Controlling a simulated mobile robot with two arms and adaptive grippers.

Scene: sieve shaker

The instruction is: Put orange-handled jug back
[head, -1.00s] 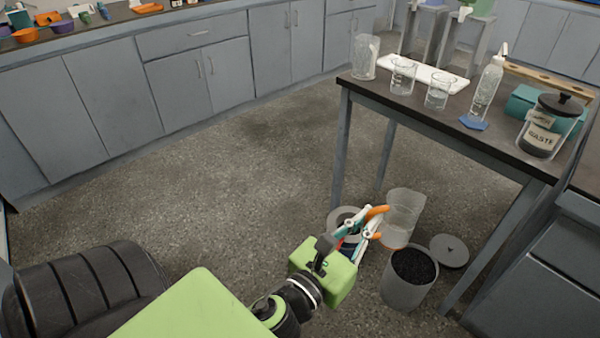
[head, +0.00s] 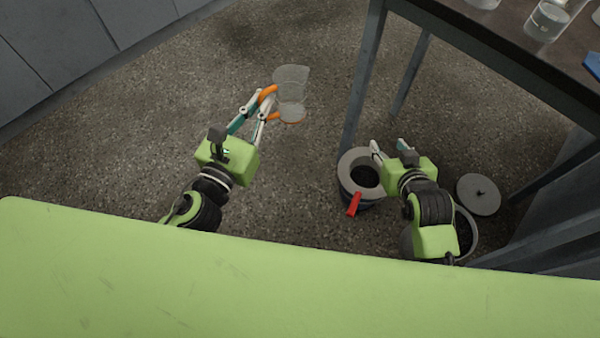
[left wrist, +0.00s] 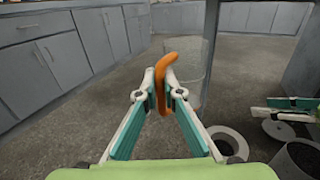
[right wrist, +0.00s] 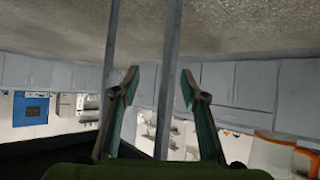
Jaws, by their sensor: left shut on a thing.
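The jug (head: 291,88) is clear, with an orange handle (head: 267,93) and an orange-tinted base. My left gripper (head: 262,106) is shut on the handle and holds the jug roughly upright over the floor; I cannot tell its exact height. In the left wrist view the orange handle (left wrist: 162,76) stands between the fingertips (left wrist: 161,92), and the clear jug body (left wrist: 190,62) is behind it. My right gripper (head: 388,147) is beside the grey ring-topped bin. In the right wrist view its fingers (right wrist: 160,85) are apart with nothing gripped between them.
The grey ring-topped bin (head: 349,163) with a red part (head: 354,204) stands by a table leg. A container of black granules (head: 467,236) is partly behind my right arm, near a round grey lid (head: 478,195). The dark table (head: 500,22) carries glassware. Floor at left is open.

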